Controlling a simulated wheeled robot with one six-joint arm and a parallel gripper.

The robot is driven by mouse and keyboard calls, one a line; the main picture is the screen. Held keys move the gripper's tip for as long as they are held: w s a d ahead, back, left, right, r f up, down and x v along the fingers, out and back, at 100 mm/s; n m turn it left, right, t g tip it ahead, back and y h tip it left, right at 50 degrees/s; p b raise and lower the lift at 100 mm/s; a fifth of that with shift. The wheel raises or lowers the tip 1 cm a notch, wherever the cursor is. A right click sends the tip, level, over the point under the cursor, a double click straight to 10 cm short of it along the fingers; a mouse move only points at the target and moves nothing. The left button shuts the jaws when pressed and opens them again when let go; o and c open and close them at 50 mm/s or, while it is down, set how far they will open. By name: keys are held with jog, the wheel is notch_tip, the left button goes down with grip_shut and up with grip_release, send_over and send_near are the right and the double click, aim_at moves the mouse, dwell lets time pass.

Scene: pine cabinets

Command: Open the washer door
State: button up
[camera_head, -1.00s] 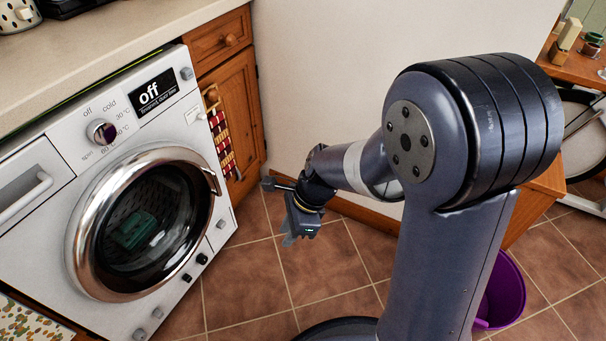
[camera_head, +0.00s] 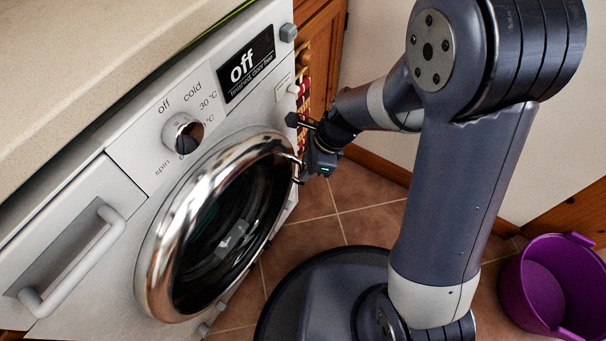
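The white washer (camera_head: 130,190) stands at the left. Its round door (camera_head: 228,230) has a thick chrome rim and dark glass, with something pale showing inside. The door looks shut, or nearly so; a small gap cannot be ruled out. The door handle (camera_head: 291,158) is a small metal piece at the right edge of the rim. My gripper (camera_head: 300,170) is at this handle, its tips touching or very close to it. The fingertips are small and partly hidden, so I cannot tell whether they are closed on the handle.
A drawer with a handle (camera_head: 75,262) is at the left. A worktop (camera_head: 90,60) runs above. A purple bucket (camera_head: 545,290) stands on the tiled floor at the right.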

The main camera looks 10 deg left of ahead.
jog(key=shift+b+x, duration=0.35)
jog(key=shift+x, duration=0.85)
jog(key=shift+c, duration=0.5)
grip_shut()
